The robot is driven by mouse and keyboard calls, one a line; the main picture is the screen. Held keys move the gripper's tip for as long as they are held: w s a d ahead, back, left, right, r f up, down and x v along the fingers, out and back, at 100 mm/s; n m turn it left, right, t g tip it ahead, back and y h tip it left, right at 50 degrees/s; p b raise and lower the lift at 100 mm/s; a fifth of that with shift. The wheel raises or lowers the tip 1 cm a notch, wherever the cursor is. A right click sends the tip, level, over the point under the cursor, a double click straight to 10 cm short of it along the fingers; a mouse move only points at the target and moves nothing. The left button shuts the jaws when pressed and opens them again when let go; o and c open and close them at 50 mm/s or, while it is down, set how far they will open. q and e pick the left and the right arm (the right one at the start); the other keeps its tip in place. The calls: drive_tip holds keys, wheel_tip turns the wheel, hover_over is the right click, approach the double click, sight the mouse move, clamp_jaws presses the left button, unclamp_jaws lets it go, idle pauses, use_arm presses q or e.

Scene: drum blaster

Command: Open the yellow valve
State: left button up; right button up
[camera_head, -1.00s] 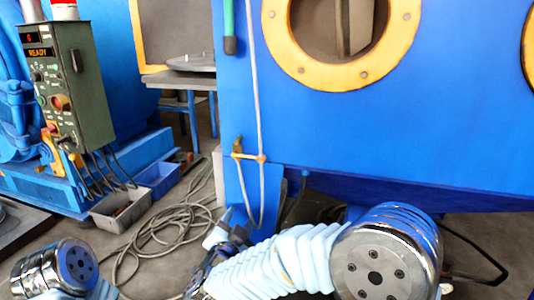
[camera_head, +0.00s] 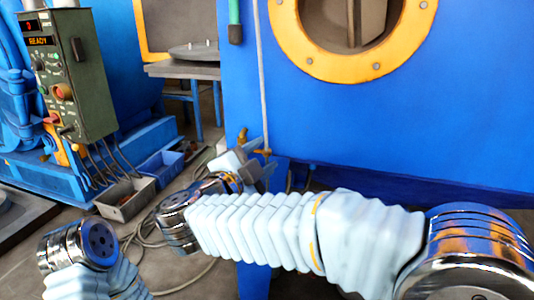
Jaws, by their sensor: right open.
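The blue cabinet (camera_head: 350,130) has a round yellow-rimmed window (camera_head: 345,75).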

drive_tip(key=shift+x, duration=1.5)
clamp_jaws()
